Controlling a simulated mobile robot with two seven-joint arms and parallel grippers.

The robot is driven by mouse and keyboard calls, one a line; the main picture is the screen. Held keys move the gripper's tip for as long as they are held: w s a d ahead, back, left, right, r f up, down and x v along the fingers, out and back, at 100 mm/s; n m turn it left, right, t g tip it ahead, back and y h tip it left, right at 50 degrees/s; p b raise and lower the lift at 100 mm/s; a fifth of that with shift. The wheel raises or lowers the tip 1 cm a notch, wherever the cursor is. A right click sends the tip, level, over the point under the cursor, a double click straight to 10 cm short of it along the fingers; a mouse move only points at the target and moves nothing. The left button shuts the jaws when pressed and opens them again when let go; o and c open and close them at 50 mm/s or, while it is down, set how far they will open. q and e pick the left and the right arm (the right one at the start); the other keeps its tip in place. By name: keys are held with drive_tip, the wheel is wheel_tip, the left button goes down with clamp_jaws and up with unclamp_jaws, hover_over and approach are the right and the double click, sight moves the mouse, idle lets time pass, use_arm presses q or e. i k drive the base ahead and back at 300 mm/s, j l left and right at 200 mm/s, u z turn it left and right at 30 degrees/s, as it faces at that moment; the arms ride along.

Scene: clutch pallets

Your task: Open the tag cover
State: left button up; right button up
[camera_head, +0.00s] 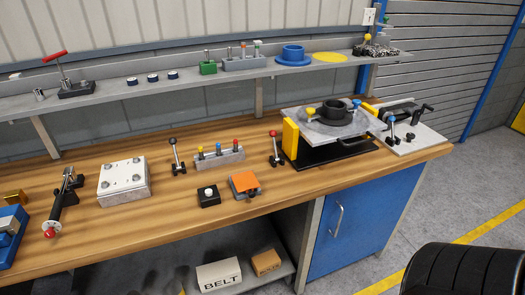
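No part is labelled as the tag cover. A small grey box with an orange lid (245,182) sits near the front edge of the wooden bench, right of centre. The orange lid lies over the box top and looks slightly tilted; I cannot tell whether it is latched. A small dark part shows at its front. I cannot tell for sure that this lid is the tag cover. Neither of my grippers shows in this view.
The wooden bench (85,232) holds a black box with a white button (208,196), a grey block with coloured knobs (218,157), a white bolted box (124,181), and a yellow-sided fixture (291,138). A dark ribbed object (463,268) stands at lower right.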

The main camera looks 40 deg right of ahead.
sight(247, 182)
drive_tip(key=z, duration=1.2)
